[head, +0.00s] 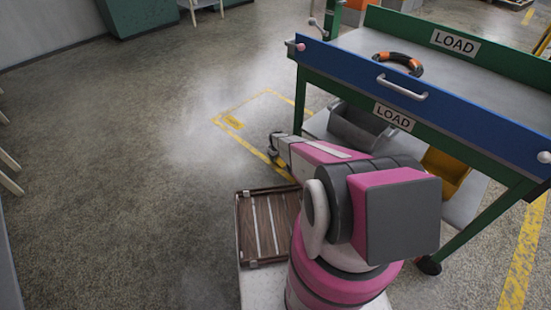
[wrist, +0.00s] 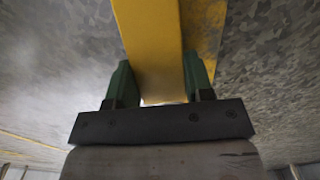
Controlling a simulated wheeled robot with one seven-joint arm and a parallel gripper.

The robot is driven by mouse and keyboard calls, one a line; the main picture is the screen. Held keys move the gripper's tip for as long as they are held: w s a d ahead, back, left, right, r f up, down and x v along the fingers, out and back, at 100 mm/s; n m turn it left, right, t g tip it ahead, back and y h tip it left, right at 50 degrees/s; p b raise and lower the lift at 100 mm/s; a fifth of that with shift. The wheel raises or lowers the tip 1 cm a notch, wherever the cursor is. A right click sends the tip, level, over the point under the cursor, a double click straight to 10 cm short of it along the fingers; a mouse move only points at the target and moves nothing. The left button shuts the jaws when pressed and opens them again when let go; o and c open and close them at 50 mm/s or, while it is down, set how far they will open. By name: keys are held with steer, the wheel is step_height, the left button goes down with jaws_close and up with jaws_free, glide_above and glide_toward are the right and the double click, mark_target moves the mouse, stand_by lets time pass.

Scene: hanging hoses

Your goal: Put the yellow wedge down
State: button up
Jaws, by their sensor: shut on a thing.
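The yellow wedge (wrist: 152,38) shows in the wrist view as a long yellow block running up out of the top edge. My gripper (wrist: 158,82) has its two green fingers on either side of the wedge and is shut on it. Grey speckled floor shows around the wedge; whether the wedge touches it I cannot tell. In the head view my pink and grey arm reaches away from me, left of the cart. The wedge cannot be made out there.
A green and blue cart (head: 470,95) marked LOAD stands at the right, with an orange and black hose ring (head: 398,62) on top. A grey bin (head: 352,128) and a yellow bin (head: 447,168) are below. A slatted wooden tray (head: 262,225) is near me. The left floor is open.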

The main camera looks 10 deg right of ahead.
steer(key=o, duration=1)
steer(key=shift+r, duration=0.55)
step_height(320, 180, up, 11)
steer(key=s+r+m, duration=0.2)
steer(key=s+r, duration=1)
steer(key=r, duration=0.2)
steer(key=s+r+m, duration=0.2)
steer(key=s+r, duration=1.1)
steer(key=r, duration=0.1)
steer(key=s+r+m, duration=0.3)
steer(key=s+r, duration=0.9)
steer(key=r, duration=0.2)
steer(key=shift+s, duration=0.15)
steer(key=shift+f, duration=0.1)
